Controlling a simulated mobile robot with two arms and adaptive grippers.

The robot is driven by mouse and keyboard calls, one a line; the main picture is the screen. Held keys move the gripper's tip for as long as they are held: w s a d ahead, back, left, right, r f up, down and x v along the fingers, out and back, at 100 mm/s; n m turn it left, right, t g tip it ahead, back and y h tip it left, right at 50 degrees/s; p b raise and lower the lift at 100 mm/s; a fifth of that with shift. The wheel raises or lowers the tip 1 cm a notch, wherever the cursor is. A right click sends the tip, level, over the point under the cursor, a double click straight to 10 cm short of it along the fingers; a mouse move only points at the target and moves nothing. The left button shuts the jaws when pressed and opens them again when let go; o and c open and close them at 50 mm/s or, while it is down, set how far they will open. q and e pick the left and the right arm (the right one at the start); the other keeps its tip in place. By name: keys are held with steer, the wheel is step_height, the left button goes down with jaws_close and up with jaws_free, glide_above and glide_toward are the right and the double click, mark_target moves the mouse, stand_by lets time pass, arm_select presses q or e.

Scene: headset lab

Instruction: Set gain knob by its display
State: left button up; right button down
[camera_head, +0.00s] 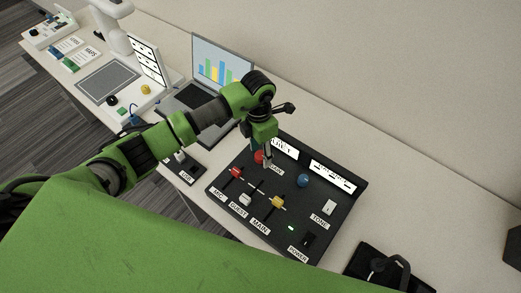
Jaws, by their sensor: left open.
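A black control panel (222,188) lies on the table. Its gain knob (259,156) is red and sits beside a partly covered label that seems to read GAIN. A white display (286,147) above it is partly hidden by my gripper, and its reading is too small to make out. My left gripper (267,161) is open, pointing down close at the red knob. I cannot tell whether it touches the knob. My right gripper is not in view.
The panel also has a blue knob (303,180), a second display (332,176), red, white and yellow sliders, a TONE switch (328,207) and a POWER switch (309,240). An open laptop (222,62) stands behind my arm. A black headset (388,268) lies at lower right.

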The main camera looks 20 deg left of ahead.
arm_select(q)
steer(key=shift+f, duration=0.25)
steer(key=c, duration=1.1)
steer(key=shift+w+f+m+b, duration=0.1)
steer(key=shift+f+m+b, duration=0.1)
steer(key=shift+m+b, duration=0.6)
steer(key=shift+r+m+b, duration=0.15)
steer(key=shift+m+b, duration=0.45)
steer(key=shift+b, duration=0.35)
steer(key=shift+r, duration=0.1)
steer(key=o, duration=1.1)
